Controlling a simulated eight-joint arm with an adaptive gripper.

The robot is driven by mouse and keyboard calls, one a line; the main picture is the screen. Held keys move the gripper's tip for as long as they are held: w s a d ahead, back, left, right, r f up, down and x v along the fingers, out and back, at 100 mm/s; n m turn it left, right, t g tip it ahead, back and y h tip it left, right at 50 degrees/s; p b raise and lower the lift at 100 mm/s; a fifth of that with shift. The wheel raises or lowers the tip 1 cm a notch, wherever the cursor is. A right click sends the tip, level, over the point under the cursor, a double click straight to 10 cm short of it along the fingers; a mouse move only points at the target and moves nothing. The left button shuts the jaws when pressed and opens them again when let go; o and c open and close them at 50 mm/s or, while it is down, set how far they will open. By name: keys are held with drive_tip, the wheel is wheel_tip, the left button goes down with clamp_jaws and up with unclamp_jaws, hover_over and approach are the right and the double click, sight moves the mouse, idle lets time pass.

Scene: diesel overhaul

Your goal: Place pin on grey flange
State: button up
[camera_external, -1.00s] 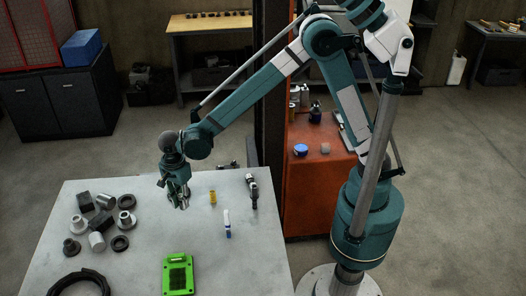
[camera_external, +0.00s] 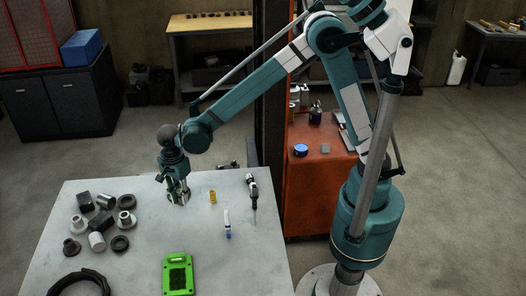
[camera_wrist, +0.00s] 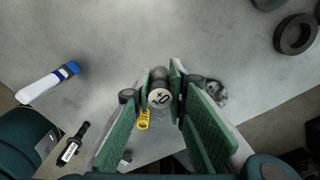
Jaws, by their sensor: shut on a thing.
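My gripper (camera_external: 178,199) hangs over the far middle of the table, fingers pointing down. In the wrist view its green-padded fingers (camera_wrist: 160,88) are shut on a grey cylindrical pin (camera_wrist: 159,96), whose marked round end faces the camera. The pin is hard to make out in the external view. A light grey flange (camera_external: 127,219) lies among the parts on the table's left side, left of and apart from my gripper. In the wrist view a grey round part (camera_wrist: 216,93) is partly hidden behind the right finger; I cannot tell what it is.
Several dark and grey rings, blocks and cylinders lie around the flange. A yellow part (camera_external: 212,196), a blue-white marker-like item (camera_external: 227,223) and a black tool (camera_external: 252,190) lie to the right. A green tray (camera_external: 166,276) lies at the front. The table between has free room.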

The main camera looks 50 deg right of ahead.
drive_tip(key=w+d+r+m+p, duration=0.1)
drive_tip(key=w+d+r+p, duration=0.1)
drive_tip(key=w+d+p, duration=0.2)
drive_tip(key=w+d+r+p, duration=0.3)
drive_tip(key=w+d+p, duration=0.1)
drive_tip(key=w, duration=0.6)
drive_tip(key=shift+d+r+m, duration=0.2)
drive_tip(key=shift+r+m, duration=0.05)
drive_tip(key=shift+m, duration=0.15)
drive_tip(key=shift+f, duration=0.1)
drive_tip(key=shift+f+p, duration=0.3)
drive_tip(key=shift+f, duration=2.75)
drive_tip(key=shift+f, duration=1.85)
drive_tip(key=shift+f, duration=0.2)
drive_tip(key=o, duration=1)
